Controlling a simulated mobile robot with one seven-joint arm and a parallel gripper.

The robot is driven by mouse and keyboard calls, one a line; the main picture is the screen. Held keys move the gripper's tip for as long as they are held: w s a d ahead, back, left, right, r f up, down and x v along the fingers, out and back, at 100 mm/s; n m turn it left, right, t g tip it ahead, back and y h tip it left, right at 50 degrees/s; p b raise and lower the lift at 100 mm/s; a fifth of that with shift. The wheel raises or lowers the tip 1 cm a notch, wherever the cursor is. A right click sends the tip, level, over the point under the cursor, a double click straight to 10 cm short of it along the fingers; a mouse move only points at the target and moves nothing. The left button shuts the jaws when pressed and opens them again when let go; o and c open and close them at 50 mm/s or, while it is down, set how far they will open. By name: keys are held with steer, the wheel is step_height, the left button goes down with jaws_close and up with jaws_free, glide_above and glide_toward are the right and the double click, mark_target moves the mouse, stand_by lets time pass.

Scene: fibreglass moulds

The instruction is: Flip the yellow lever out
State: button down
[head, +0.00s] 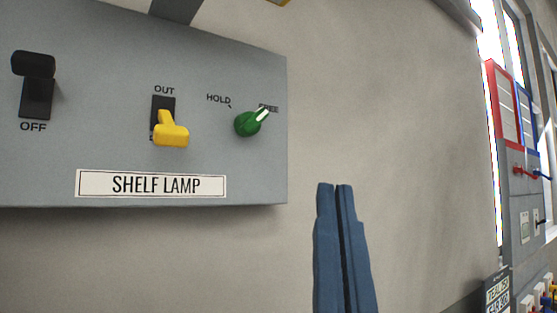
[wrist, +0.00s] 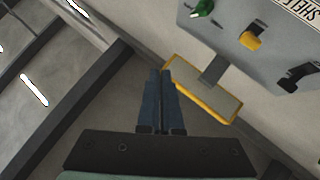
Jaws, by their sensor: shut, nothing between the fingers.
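The yellow lever (head: 171,131) sits on the grey "SHELF LAMP" panel (head: 260,180) on the wall. Its slot has "OUT" printed above it, and the lever points down and outward, away from that label. The lever also shows in the wrist view (wrist: 251,40), at the upper right. My gripper (head: 336,186) is shut and empty, with its two blue fingers pointing up, to the right of and below the panel in the head view. In the wrist view its fingertips (wrist: 160,72) are apart from the panel and the lever.
A green knob (head: 248,123) between "HOLD" and a partly covered label sits right of the lever. A black lever (head: 34,68) above "OFF" is at the left. A yellow-edged plate (wrist: 205,92) is near my fingers. Other panels (head: 520,190) stand far right. Bare wall lies between.

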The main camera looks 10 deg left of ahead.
mark_target(167, 126)
steer(key=w+a+f+m+g+y, duration=0.3)
steer(key=a+m+y, duration=0.4)
steer(key=m, duration=0.6)
steer(key=w+a+f+m+g+y, duration=0.3)
steer(key=a+m+y, duration=0.5)
steer(key=m, duration=0.5)
steer(key=shift+a+f+g+y+b, duration=0.25)
steer(key=shift+g+y+b, duration=0.35)
steer(key=shift+y, duration=0.5)
steer(key=shift+w+r, duration=0.1)
steer(key=shift+w, duration=0.05)
steer(key=p+x, duration=0.5)
steer(key=x, duration=0.5)
steer(key=shift+a+r, duration=0.1)
steer(key=shift+r, duration=0.3)
steer(key=s+d+r+p, duration=0.1)
steer(key=r+p, duration=0.1)
steer(key=p, duration=0.1)
steer(key=shift+s+d+r, duration=0.15)
steer(key=shift+s+d, duration=0.2)
steer(key=shift+d, duration=0.05)
steer(key=shift+d+r, duration=0.1)
steer(key=shift+r, duration=0.05)
